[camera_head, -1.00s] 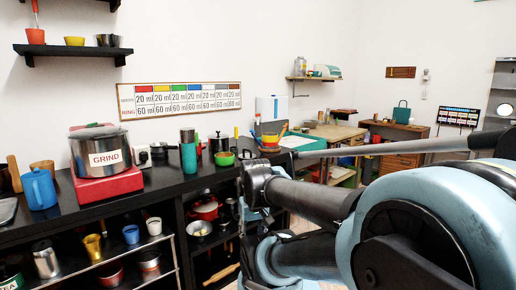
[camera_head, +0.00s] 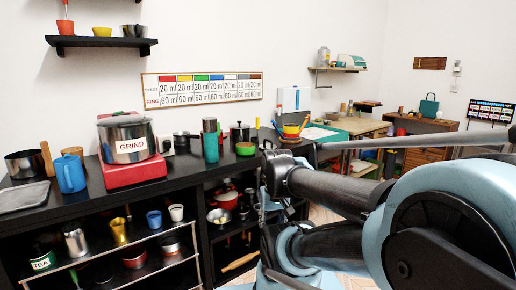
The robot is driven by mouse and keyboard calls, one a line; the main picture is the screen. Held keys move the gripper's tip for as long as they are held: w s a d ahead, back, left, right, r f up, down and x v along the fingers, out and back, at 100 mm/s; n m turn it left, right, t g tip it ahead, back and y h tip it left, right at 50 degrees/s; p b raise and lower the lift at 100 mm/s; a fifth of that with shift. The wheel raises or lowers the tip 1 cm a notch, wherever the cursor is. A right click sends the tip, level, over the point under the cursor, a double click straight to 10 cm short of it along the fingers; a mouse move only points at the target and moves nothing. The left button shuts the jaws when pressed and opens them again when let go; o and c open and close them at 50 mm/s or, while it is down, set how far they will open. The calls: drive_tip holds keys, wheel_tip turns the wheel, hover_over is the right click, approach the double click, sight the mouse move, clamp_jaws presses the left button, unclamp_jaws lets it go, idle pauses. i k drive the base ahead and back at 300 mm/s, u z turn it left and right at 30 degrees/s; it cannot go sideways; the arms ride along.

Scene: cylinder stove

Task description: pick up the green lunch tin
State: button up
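A teal-green box with a handle on top (camera_head: 428,106) stands on the far wooden desk at the right; it looks like the lunch tin, but it is small and I cannot be sure. A low round green container (camera_head: 245,149) sits on the black counter, beside a taller teal cylinder with a dark top (camera_head: 210,140). My arm's links fill the lower right of the view. My gripper is not in view, and nothing shows whether it holds anything.
The black counter (camera_head: 95,178) runs along the left wall, with a red GRIND appliance (camera_head: 134,172), a blue mug (camera_head: 70,174) and pots on it. Open shelves below hold cups and tins. A workbench (camera_head: 362,126) stands beyond it. My arm hides much of the floor.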

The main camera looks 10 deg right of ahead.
sight(243, 149)
drive_tip(key=k, duration=1.3)
drive_tip(key=z, duration=0.5)
drive_tip(key=i, duration=1.5)
drive_tip(key=u, duration=0.45)
drive_tip(key=i, duration=0.5)
drive_tip(key=u, duration=0.3)
